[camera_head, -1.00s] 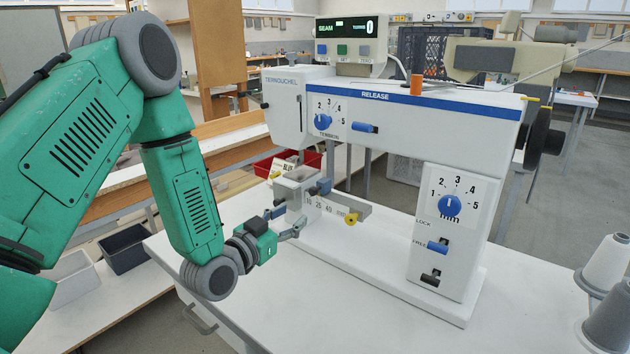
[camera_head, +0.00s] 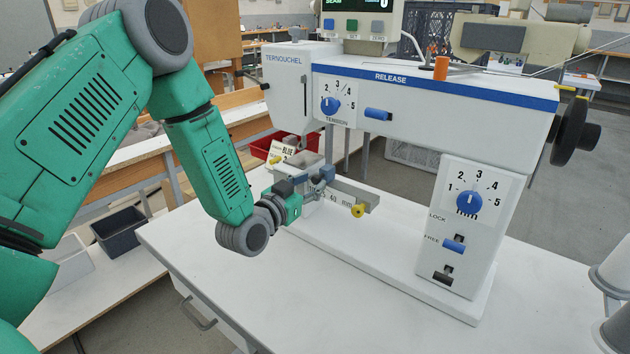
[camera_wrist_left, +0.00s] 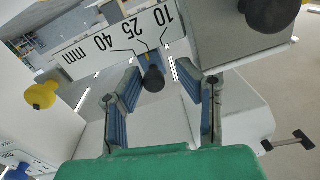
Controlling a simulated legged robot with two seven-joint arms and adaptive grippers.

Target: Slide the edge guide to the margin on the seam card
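The edge guide is a small slider with a dark round knob (camera_wrist_left: 153,79) and a bit of blue behind it, on a white scale bar (camera_wrist_left: 100,47) marked 10, 25, 40 mm. In the wrist view it sits near the 10 and 25 mark lines; its exact mark is unclear. My left gripper (camera_wrist_left: 158,70) is open, one finger on each side of the knob, with visible gaps. In the head view the left gripper (camera_head: 312,180) is at the bar and hides part of its scale. My right gripper is not in view.
The white machine (camera_head: 430,90) rises over and beside the bar, with a tension dial (camera_head: 330,104) and a mm dial (camera_head: 469,201). A red bin (camera_head: 262,147) lies behind. The front of the table (camera_head: 300,290) is clear.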

